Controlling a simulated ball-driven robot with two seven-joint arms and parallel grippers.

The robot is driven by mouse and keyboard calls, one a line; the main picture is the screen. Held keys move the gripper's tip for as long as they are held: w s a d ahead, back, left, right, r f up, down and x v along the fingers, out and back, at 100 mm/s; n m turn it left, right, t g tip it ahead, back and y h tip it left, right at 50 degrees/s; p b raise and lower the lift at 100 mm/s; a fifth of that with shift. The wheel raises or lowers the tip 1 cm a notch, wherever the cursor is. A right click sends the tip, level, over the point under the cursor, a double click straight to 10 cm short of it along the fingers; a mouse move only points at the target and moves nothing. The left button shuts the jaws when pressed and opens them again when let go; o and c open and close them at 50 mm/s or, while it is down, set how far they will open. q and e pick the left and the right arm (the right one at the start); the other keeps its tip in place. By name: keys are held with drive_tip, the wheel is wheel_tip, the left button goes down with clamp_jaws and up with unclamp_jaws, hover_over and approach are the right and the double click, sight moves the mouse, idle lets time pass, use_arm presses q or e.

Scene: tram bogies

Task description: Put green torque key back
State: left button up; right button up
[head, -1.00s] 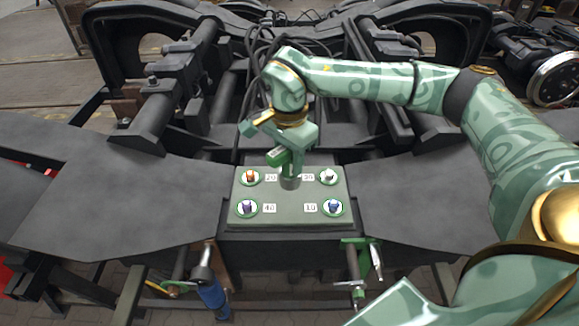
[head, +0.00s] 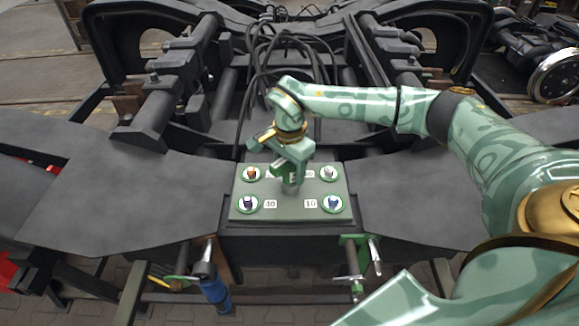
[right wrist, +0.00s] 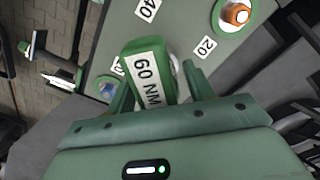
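The green torque key (right wrist: 142,77), labelled 60 NM, is between the fingers of my right gripper (right wrist: 160,88) in the right wrist view. In the head view my right gripper (head: 291,180) is over the middle of the grey-green key board (head: 273,214), with the key pointing down. The gripper covers the board's middle, so I cannot tell whether the key's lower end touches it. My left gripper is not in view.
Dark bogie frame plates (head: 125,200) flank the board. A blue-handled tool (head: 216,291) hangs in front.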

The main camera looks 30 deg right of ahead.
drive_tip(key=shift+r, duration=0.2)
wheel_tip(320, 180, up, 12)
drive_tip(key=shift+b, duration=0.5)
idle(1.9)
